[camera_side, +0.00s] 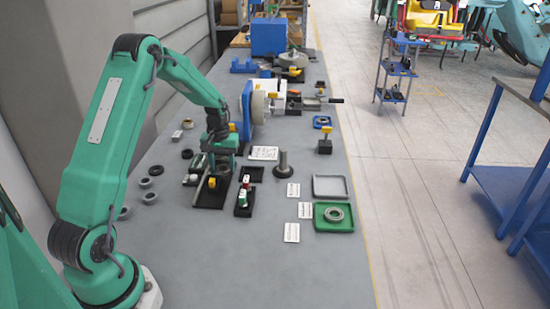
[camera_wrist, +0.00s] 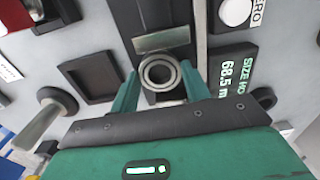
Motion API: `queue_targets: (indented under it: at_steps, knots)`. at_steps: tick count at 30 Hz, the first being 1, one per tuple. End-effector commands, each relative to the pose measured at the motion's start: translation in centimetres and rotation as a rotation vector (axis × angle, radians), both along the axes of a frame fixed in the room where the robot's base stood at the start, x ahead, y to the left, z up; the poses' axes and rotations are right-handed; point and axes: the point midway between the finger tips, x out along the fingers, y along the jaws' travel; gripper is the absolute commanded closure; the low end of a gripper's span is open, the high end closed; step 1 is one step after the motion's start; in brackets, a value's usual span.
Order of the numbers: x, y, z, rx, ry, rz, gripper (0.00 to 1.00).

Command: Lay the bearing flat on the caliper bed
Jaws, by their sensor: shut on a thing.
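My gripper (camera_wrist: 159,70) is shut on a metal ring bearing (camera_wrist: 145,76), with one green finger on each side of it. In the wrist view the bearing's round face and hole show, in front of the dark caliper bed (camera_wrist: 150,14) and a pale metal bar (camera_wrist: 162,40). I cannot tell whether the bearing touches the bed. In the side view my gripper (camera_side: 212,168) is low over the black caliper base (camera_side: 209,198), and it largely hides the held bearing there.
A readout (camera_wrist: 238,78) and a white zero button (camera_wrist: 234,12) lie beside the bed. A green tray (camera_side: 322,225) holds another bearing (camera_side: 334,214); a grey tray (camera_side: 331,186) is empty. A grey post (camera_side: 283,166) stands to the right. Loose rings lie to the left.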

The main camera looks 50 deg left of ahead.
Motion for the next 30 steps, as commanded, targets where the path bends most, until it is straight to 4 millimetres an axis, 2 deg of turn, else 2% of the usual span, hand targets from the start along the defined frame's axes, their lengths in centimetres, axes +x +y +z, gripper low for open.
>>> queue_targets:
  at_steps: [1, 4, 5, 17, 30]
  knots:
    - [0.0, 0.0, 0.0, 0.000, 0.000, 0.000, 0.49]
    - [0.0, 0.0, 0.0, 0.000, 0.000, 0.000, 0.30]
    - [0.0, 0.0, 0.0, 0.000, 0.000, 0.000, 0.28]
    - [-0.1, 0.1, 0.6, 0.000, 0.000, 0.003, 0.28]
    - [0.1, 0.0, 5.7, 0.002, -0.004, -0.001, 0.28]
